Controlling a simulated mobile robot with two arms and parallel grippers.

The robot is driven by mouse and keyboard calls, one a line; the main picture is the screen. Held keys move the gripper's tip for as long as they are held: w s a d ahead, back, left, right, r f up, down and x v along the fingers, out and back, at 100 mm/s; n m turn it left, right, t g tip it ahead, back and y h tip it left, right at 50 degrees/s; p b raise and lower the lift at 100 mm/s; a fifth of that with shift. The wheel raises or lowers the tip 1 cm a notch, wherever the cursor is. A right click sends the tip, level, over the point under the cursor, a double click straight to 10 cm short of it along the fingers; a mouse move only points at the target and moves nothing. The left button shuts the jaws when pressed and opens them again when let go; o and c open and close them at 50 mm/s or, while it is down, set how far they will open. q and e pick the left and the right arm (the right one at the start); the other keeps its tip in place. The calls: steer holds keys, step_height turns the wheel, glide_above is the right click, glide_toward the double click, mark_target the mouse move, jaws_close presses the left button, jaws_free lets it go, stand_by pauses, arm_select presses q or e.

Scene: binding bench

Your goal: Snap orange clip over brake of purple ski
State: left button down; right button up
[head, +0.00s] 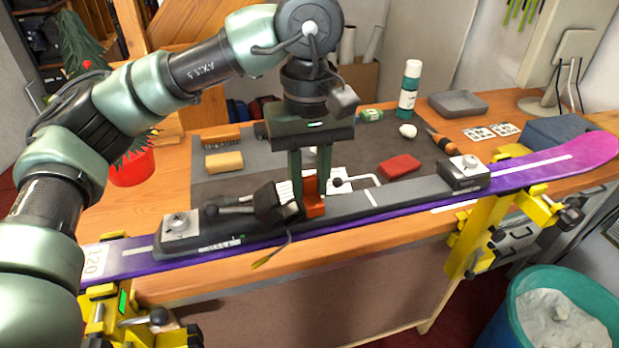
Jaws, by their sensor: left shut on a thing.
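The purple ski (407,208) lies across the front of the bench, held in yellow clamps. A dark binding plate with metal fittings runs along its top. My left gripper (311,190) comes down from above, shut on the orange clip (314,207). The clip is low over the ski, just right of the black binding heel piece (272,203). A thin brake arm (272,251) sticks out at the ski's near side below that piece. I cannot tell whether the clip touches the brake. My right gripper is not in view.
The grey mat (241,183) behind the ski holds a tan block (223,162), a red block (399,166) and an orange-handled tool (440,140). A green bottle (409,86) stands behind. Yellow clamps (472,237) rise at the front edge. A teal bin (552,280) stands right.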

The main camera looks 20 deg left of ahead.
arm_select(q)
steer(key=shift+f+b, duration=0.7)
steer(key=shift+f, duration=0.2)
steer(key=c, duration=0.9)
jaws_free()
steer(key=shift+o, duration=1.4)
steer(key=shift+w+d, duration=0.1)
